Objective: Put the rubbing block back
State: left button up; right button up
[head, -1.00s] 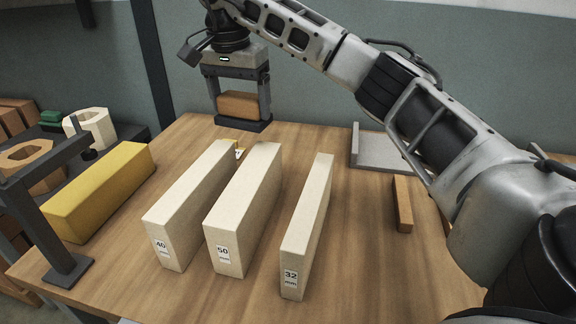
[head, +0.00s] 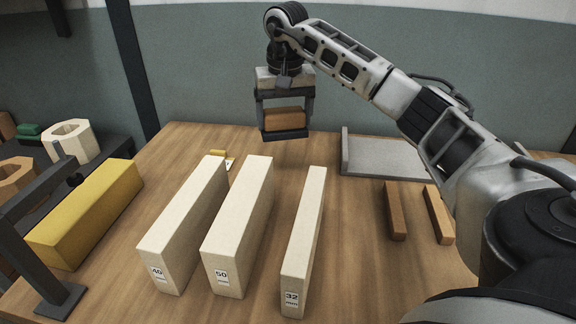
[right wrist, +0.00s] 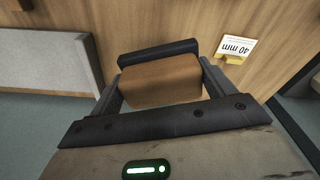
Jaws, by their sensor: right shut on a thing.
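The brown rubbing block (head: 285,119) is held between the dark fingers of my right gripper (head: 286,130), above the far part of the wooden table. In the right wrist view the block (right wrist: 160,82) sits between the fingers, with bare table beyond it. Three cream blocks, marked 40 (head: 184,222), 50 (head: 238,222) and 32 (head: 305,235), stand side by side nearer to me. A small yellow holder with a card (head: 221,157) is behind the 40 block; in the right wrist view its card (right wrist: 236,48) reads 40 mm. My left gripper is not in view.
A grey tray with a raised side (head: 388,158) lies at the back right. Two brown bars (head: 395,212) (head: 438,214) lie in front of it. A yellow block (head: 86,214) and a dark stand (head: 60,300) are at left. The table is bare between the 32 block and the bars.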

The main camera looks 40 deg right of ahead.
aim_at(287, 138)
jog(key=f, duration=0.5)
jog(key=shift+s+d+f, duration=0.1)
jog(key=shift+d+f, duration=0.2)
jog(key=shift+f+b, duration=0.4)
jog(key=shift+f, duration=1.85)
jog(key=shift+f, duration=0.1)
jog(key=o, duration=1.1)
jog(key=shift+s+a+r, duration=0.1)
jog(key=shift+s+r, duration=0.05)
jog(key=shift+r, duration=1.15)
jog(key=shift+s+a+r, duration=0.1)
jog(key=shift+r, duration=1.15)
jog(key=shift+s+a+r, duration=0.1)
jog(key=shift+s+r, duration=0.05)
jog(key=shift+r, duration=1.15)
jog(key=shift+d, duration=0.1)
